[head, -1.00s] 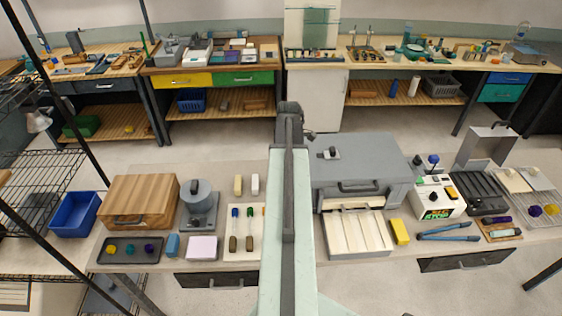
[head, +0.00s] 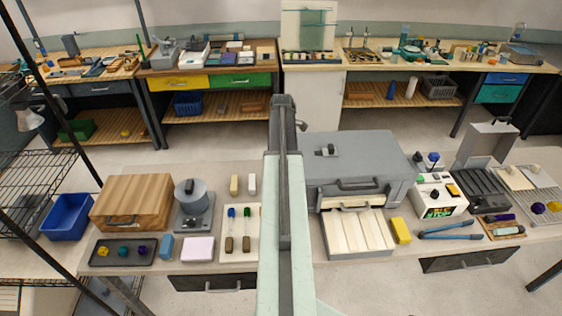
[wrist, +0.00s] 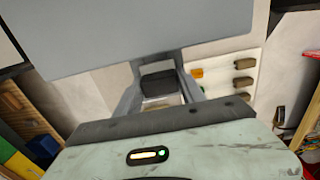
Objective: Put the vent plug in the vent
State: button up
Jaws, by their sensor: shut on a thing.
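My gripper (wrist: 159,92) is shut on a small dark block (wrist: 158,80), seen between the fingers in the wrist view. It may be the vent plug, but its lower part is hidden. In the head view my arm hides most of the gripper. Only a small dark part shows just right of the arm's far end. The grey kiln-like box (head: 352,159) stands right of my arm. On its top is a small grey fitting with a dark spot (head: 326,150), possibly the vent; I cannot tell whether it is an opening. A large flat grey surface (wrist: 130,35) fills the wrist view's upper part.
A white ribbed tray (head: 357,236) and a yellow block (head: 401,230) lie before the grey box. Left of my arm are a tray of rods (head: 240,252), a grey round-topped device (head: 192,202) and a wooden box (head: 132,203). A control box (head: 439,196) stands at right.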

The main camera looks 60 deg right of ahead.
jog(key=shift+f, duration=0.2)
jog(key=shift+s+a+f+b, duration=0.25)
jog(key=shift+s+a+b, duration=0.1)
jog(key=shift+b, duration=0.4)
jog(key=o, duration=1.4)
jog(key=shift+a, duration=0.1)
jog(key=shift+c, duration=0.2)
notch_tip(320, 180, up, 13)
jog(key=d+p, duration=0.1)
jog(key=p, duration=1.2)
jog(key=shift+w+p, duration=0.3)
jog(key=shift+w, duration=0.05)
